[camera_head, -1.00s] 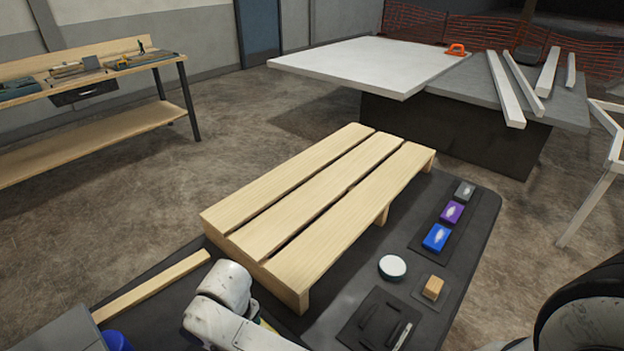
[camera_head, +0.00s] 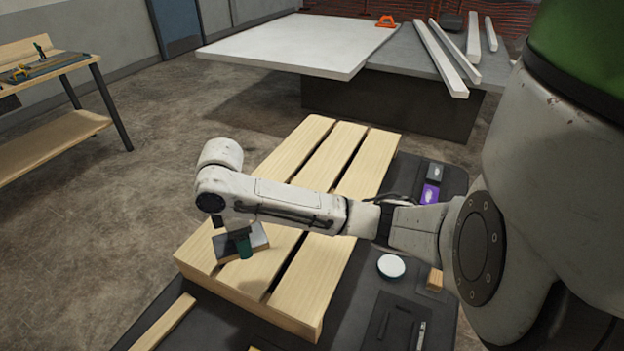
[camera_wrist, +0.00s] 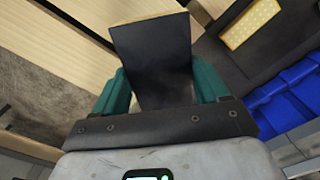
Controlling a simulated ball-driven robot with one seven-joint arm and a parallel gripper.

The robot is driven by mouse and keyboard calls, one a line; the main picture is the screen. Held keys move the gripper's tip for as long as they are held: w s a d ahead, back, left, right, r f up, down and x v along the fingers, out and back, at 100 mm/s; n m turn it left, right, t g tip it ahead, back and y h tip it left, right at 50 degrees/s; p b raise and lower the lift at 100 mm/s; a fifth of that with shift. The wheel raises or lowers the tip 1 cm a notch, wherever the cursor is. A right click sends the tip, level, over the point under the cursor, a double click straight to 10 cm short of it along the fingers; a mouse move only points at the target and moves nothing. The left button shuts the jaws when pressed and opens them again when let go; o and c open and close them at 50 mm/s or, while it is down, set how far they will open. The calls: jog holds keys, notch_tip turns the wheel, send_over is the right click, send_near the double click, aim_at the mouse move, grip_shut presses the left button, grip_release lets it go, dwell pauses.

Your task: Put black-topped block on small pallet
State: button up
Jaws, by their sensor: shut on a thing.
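The black-topped block (camera_wrist: 152,55) has a flat black face with a pale wood edge. My gripper (camera_wrist: 160,78) is shut on it, with one green finger at each side. In the head view the block (camera_head: 259,238) shows beside my gripper (camera_head: 244,246), over the near left end of the small pallet (camera_head: 285,160). The pallet is pale wood with three long planks. My gripper hides part of the block, and I cannot tell whether the block touches the planks.
My arm crosses above the pallet. On the dark surface to its right are a purple block (camera_head: 430,194), a grey block (camera_head: 436,173), a white round piece (camera_head: 391,266) and a small wooden block (camera_head: 435,280). A blue bin (camera_wrist: 290,95) shows in the wrist view.

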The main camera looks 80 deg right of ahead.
jog(key=s+d+r+n+p, duration=0.25)
jog(key=s+n, duration=0.25)
jog(key=s, duration=0.9)
jog(key=s+a+n, duration=0.2)
jog(key=s, duration=0.4)
jog(key=s+a+n, duration=0.1)
jog(key=s+a, duration=0.2)
jog(key=s, duration=0.4)
jog(key=b, duration=0.4)
send_over(321, 256)
jog(key=f, duration=0.9)
jog(key=shift+s+a+f, duration=0.1)
jog(key=shift+s+a, duration=0.15)
jog(key=shift+a, duration=0.15)
jog(key=shift+w+d+f, duration=0.2)
jog(key=shift+d+f, duration=0.05)
jog(key=shift+f, duration=0.15)
jog(key=shift+w+d+f, duration=0.1)
jog(key=shift+d+f, duration=0.05)
jog(key=shift+f, duration=1.6)
